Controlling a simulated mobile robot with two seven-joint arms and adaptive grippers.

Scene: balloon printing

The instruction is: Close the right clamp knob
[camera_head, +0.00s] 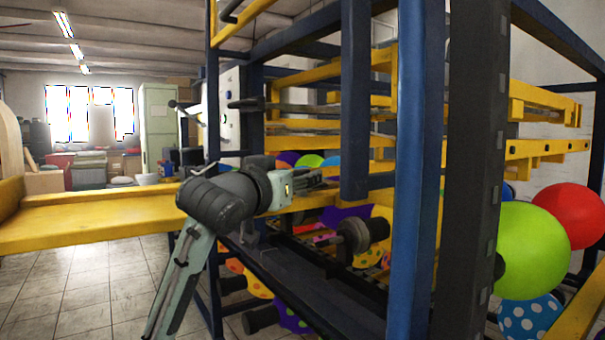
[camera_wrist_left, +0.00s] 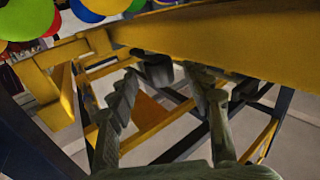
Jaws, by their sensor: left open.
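My left gripper (camera_head: 312,180) reaches into the blue and yellow frame of the machine, its fingers pointing right. In the left wrist view its two fingers (camera_wrist_left: 160,76) stand apart, with a dark rounded part (camera_wrist_left: 155,67) beyond and between their tips. I cannot tell whether they touch it. A dark round knob (camera_head: 353,236) on a short shaft sits inside the frame, below and right of the gripper in the head view. I cannot tell for certain which part is the right clamp knob, or whether it is closed. My right gripper is not in view.
Blue posts (camera_head: 406,170) and a dark upright (camera_head: 472,160) stand right of my left gripper. A yellow beam (camera_head: 90,220) runs at the left; another yellow beam (camera_wrist_left: 230,38) crosses close above the fingers. Balloons (camera_head: 535,250) hang around the machine. Tiled floor (camera_head: 90,290) is clear at lower left.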

